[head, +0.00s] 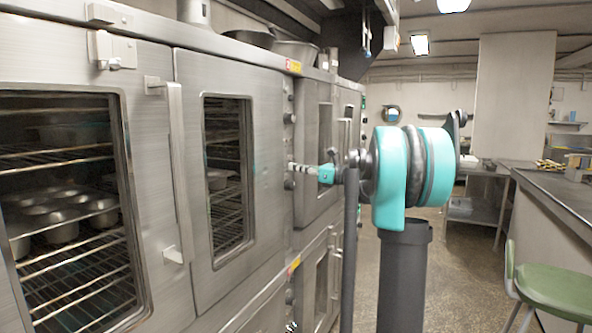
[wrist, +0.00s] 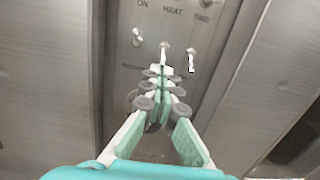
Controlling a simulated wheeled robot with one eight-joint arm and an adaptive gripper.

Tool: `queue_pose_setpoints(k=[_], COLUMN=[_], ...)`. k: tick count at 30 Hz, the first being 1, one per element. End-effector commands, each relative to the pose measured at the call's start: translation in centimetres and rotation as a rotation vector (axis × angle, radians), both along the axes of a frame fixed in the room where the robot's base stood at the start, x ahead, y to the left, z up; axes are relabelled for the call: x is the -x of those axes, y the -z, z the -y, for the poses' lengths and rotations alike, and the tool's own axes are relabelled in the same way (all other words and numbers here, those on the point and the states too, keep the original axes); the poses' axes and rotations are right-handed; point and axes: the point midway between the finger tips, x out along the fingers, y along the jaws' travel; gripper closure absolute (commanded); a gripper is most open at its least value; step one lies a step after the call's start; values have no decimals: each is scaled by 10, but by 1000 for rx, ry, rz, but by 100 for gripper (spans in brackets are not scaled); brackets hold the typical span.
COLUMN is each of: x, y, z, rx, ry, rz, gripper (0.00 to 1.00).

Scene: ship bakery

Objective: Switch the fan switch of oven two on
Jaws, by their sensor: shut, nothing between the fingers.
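My gripper (head: 293,168) is shut and empty, its fingertips at the narrow control panel (head: 288,133) right of the oven (head: 268,115) with two windowed doors. In the wrist view, my gripper (wrist: 160,71) points up the panel (wrist: 150,14). A small toggle switch (wrist: 164,46) stands just beyond the fingertips, another switch (wrist: 137,37) is to its left, and a white-tipped one (wrist: 191,62) is to its right. I cannot tell whether the fingertips touch any of them. The labels ON and HEAT are readable above; no fan label is readable, and the fingers hide the panel below.
More oven doors (head: 313,150) stand farther along the row. A door handle (head: 176,150) sticks out at the left. A green chair (head: 552,285) and a counter (head: 565,200) are on the right. The floor (head: 462,270) between is clear.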

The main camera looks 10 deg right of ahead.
Motion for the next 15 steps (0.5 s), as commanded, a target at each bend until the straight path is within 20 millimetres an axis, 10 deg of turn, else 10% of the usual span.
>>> queue_pose_setpoints(k=[15], x=[3], y=[-9], z=[3], rx=[131], ry=[0], rz=[-94], gripper=[100])
